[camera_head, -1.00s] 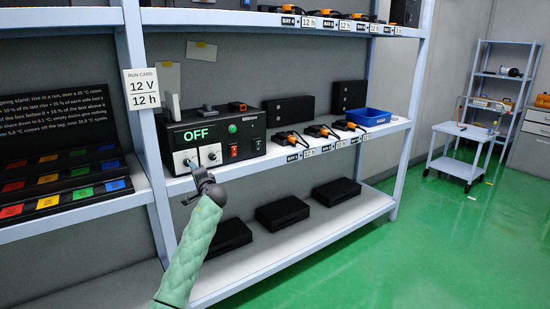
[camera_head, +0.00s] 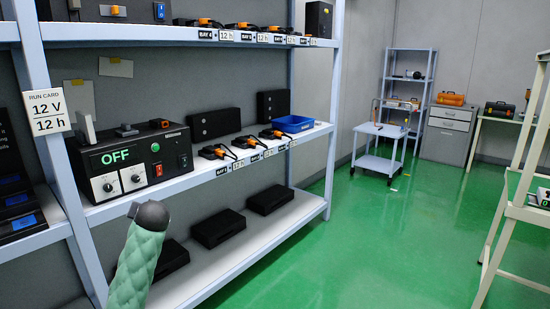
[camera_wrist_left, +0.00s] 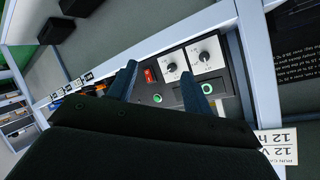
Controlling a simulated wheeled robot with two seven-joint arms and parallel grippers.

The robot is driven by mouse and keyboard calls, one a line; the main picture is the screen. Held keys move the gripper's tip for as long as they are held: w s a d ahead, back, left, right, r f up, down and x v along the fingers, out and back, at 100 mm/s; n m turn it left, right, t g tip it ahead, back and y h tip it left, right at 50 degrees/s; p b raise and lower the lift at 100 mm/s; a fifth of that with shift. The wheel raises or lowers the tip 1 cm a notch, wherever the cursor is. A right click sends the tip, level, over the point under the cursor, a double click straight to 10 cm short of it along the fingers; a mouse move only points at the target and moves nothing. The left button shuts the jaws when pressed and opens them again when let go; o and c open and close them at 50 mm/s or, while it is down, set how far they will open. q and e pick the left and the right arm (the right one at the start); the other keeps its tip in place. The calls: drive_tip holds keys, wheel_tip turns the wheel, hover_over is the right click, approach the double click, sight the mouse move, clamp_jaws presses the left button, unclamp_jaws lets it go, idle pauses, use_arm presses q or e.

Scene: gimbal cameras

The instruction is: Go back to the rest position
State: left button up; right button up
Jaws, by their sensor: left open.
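My left arm comes in from the bottom left of the head view, in a green quilted sleeve. Its dark end (camera_head: 150,213) is in front of the shelf, below the control box, and hides its own fingers. In the left wrist view the two blue-grey fingers of my left gripper (camera_wrist_left: 158,72) are apart, with nothing between them. They point toward the black control box (camera_head: 130,160), which reads OFF and has two white dials, a red switch and a green light. The box also shows in the wrist view (camera_wrist_left: 180,90). My right gripper is out of view.
The shelf rack (camera_head: 225,172) holds black boxes, orange-tipped connectors and a blue bin (camera_head: 293,124). A run card (camera_head: 47,111) hangs on its left post. A white cart (camera_head: 380,130) stands farther back. A pale frame (camera_head: 520,190) is at right. Green floor between is clear.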

use_arm(q)
drive_tip(key=s+d+f+m+g+h+p, duration=0.1)
drive_tip(key=s+d+f+h, duration=0.2)
drive_tip(key=s+d+f, duration=0.5)
drive_tip(key=s+d+f+g+h+p, duration=0.1)
drive_tip(key=s+d+f+h, duration=0.15)
drive_tip(key=s+d, duration=0.5)
drive_tip(key=s+d+f+m+g+h, duration=0.1)
drive_tip(key=s+d+f+h, duration=0.1)
drive_tip(key=s+d+f, duration=0.6)
drive_tip(key=s+d+f+g+p, duration=0.1)
drive_tip(key=s+f, duration=0.5)
drive_tip(key=s, duration=0.9)
drive_tip(key=s+d+f+g+h+p, duration=0.1)
drive_tip(key=s+f+g, duration=0.3)
drive_tip(key=s, duration=1.1)
wheel_tip(320, 180, down, 2)
drive_tip(key=shift+s+d+f+g, duration=0.15)
drive_tip(key=shift+d+g, duration=0.15)
drive_tip(key=shift+d, duration=0.1)
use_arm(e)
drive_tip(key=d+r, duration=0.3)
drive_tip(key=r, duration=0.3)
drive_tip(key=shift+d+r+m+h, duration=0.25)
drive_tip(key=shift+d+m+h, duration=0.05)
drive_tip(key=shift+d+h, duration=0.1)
use_arm(q)
drive_tip(key=shift+h, duration=0.25)
